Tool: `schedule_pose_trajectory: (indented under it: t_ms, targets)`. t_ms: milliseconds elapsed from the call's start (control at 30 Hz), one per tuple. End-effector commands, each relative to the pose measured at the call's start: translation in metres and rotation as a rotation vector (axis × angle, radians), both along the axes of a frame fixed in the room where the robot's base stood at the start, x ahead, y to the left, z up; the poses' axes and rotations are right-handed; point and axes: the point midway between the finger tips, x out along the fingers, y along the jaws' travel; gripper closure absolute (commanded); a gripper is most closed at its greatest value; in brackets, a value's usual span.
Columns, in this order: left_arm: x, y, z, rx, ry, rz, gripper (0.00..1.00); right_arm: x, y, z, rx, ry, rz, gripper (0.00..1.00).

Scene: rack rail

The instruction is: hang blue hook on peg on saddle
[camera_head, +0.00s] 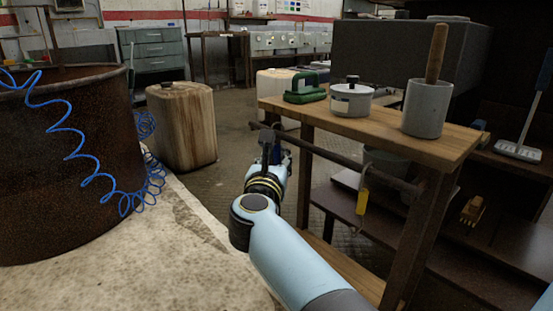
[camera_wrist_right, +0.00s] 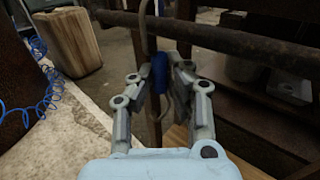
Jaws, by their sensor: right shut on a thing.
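My right gripper (camera_head: 277,152) is at the left part of the rack's dark rail, in front of the wooden-topped bench. In the right wrist view, my right gripper (camera_wrist_right: 158,72) is shut on the blue hook (camera_wrist_right: 160,66), around its blue middle. A thin grey wire part of the hook rises past the rail (camera_wrist_right: 225,40), and another bends below the grip. Whether the wire touches the rail is unclear. In the head view only a bit of blue shows at the fingers. I cannot make out the peg or saddle clearly. My left gripper is out of view.
A rusty drum (camera_head: 65,165) with a blue coil stands left.

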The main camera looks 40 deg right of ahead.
Motion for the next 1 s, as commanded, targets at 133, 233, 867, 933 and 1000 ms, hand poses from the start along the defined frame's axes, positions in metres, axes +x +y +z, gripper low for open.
schedule_pose_trajectory:
  t_ms: [133,233,867,933,1000]
  targets:
    - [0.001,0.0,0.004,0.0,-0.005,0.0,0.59,0.0,0.001,0.003,0.0,0.0,0.0,1.0]
    - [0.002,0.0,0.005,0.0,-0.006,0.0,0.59,0.0,0.002,0.004,0.0,0.0,0.0,1.0]
    - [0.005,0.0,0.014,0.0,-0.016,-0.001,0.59,-0.001,0.011,0.015,-0.001,0.001,0.0,1.0]
    - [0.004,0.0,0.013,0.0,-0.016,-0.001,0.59,-0.001,0.012,0.015,0.001,0.001,0.0,1.0]
    - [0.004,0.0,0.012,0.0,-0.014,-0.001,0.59,-0.001,0.015,0.014,0.002,0.001,0.0,1.0]
